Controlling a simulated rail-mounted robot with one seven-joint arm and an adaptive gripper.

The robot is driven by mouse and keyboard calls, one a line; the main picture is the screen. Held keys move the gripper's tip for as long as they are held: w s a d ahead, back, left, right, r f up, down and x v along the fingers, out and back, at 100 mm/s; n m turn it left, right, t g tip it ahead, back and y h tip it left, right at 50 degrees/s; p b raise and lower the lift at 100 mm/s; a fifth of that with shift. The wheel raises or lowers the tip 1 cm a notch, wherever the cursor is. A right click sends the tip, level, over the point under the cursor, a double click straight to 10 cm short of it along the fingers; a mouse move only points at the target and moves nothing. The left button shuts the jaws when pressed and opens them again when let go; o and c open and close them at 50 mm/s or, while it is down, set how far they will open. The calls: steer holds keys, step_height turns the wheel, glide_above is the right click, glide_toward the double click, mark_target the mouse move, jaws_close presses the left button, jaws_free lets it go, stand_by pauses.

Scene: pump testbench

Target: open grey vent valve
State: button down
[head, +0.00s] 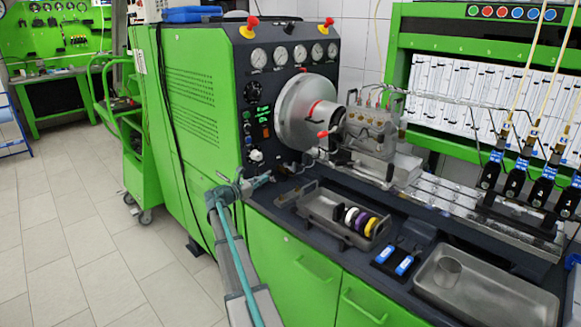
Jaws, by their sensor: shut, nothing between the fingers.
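A small pale grey knob (256,155) sits low on the dark front panel of the green testbench. It may be the grey vent valve, but it is too small to be sure or to tell its handle position. My gripper (268,179) is at the end of my arm, which rises from the bottom of the view. It is shut and empty, just below and slightly right of the knob, near the panel's foot. The knob and gripper look apart. The fingertips are small and partly hard to make out.
A large metal disc (296,112) and pump (372,130) stand right of the panel. A grey tray (335,217) with coloured rings lies on the bench. Gauges (280,55) and red-topped yellow valves (252,22) are above. Tiled floor (70,230) is free at left.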

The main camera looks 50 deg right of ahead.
mark_target(294, 166)
steer(key=shift+s+n, duration=0.2)
steer(key=shift+n, duration=0.4)
steer(key=shift+d, duration=0.2)
steer(key=d, duration=0.4)
steer(key=s+d+p, duration=0.1)
steer(key=d, duration=0.3)
steer(key=d+p, duration=0.1)
steer(key=d, duration=0.3)
steer(key=shift+s, duration=0.4)
steer(key=shift+s+d+p, duration=0.2)
steer(key=shift+d+p, duration=0.2)
steer(key=shift+d, duration=0.3)
steer(key=shift+s+d, duration=0.2)
steer(key=shift+d, duration=0.25)
steer(key=shift+s+d, duration=0.2)
steer(key=shift+d, duration=0.25)
steer(key=shift+r, duration=0.1)
